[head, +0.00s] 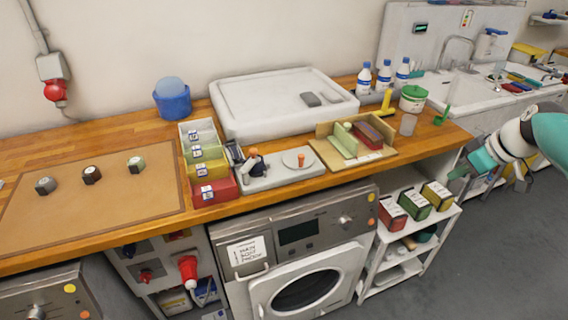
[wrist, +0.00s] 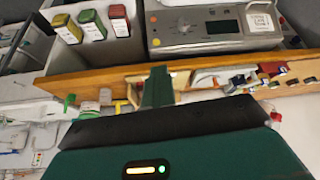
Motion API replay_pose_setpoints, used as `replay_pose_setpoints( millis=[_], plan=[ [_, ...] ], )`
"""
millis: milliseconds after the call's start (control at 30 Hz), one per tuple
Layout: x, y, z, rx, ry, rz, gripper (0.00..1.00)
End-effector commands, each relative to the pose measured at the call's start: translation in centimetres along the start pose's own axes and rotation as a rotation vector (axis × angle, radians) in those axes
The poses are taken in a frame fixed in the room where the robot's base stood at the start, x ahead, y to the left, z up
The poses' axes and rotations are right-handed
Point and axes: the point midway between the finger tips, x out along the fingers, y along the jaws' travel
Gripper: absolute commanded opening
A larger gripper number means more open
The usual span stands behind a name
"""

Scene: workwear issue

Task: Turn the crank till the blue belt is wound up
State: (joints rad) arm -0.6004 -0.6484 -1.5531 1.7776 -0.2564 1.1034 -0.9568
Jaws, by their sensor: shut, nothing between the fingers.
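A grey base plate (head: 280,174) on the wooden counter carries a pale disc (head: 297,158) with an upright orange knob (head: 301,159), which looks like the crank. A small dark and white fixture (head: 253,158) stands at the plate's left end. I cannot make out the blue belt clearly. My gripper (head: 462,172) is off the counter's right end, well apart from the crank, shut and empty. In the wrist view its green fingers (wrist: 157,88) point toward the counter edge, and the plate beyond is small and partly hidden.
A tan divided tray (head: 327,150) stands right of the plate; coloured bins (head: 214,190) stand left. A large white tray (head: 270,120) lies behind. Bottles (head: 384,76) and a clear cup (head: 408,124) stand near the right end. A white shelf cart (head: 400,257) stands below.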

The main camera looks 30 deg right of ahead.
Motion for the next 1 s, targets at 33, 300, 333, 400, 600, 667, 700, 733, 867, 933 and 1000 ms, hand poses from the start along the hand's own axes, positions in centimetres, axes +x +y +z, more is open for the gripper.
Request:
replay_pose_setpoints(
  millis=[33, 300, 333, 400, 600, 667, 700, 733, 867, 933, 1000],
  plan=[
    [0.1, 0.7, -0.3, -0.001, 0.002, -0.002, 0.0],
    [0.4, 2.2, -0.6, 0.0, 0.0, 0.0, 0.0],
    [0.4, 2.5, -0.8, -0.001, 0.001, -0.001, 0.0],
    [0.7, 3.1, -1.3, -0.002, 0.002, -0.002, 0.0],
    [1.5, 5.4, -2.8, -0.002, 0.002, -0.002, 0.0],
    [1.7, 6.0, -3.1, -0.002, 0.002, -0.002, 0.0],
    [1.9, 6.5, -3.4, -0.002, 0.002, -0.002, 0.0],
    [2.0, 6.8, -3.6, -0.001, 0.001, -0.002, 0.0],
    [2.5, 8.2, -4.5, -0.001, 0.003, -0.002, 0.0],
    [2.8, 9.0, -5.0, 0.0, 0.001, -0.002, 0.0],
    [3.0, 9.8, -5.5, -0.001, 0.003, -0.003, 0.0]
  ],
)
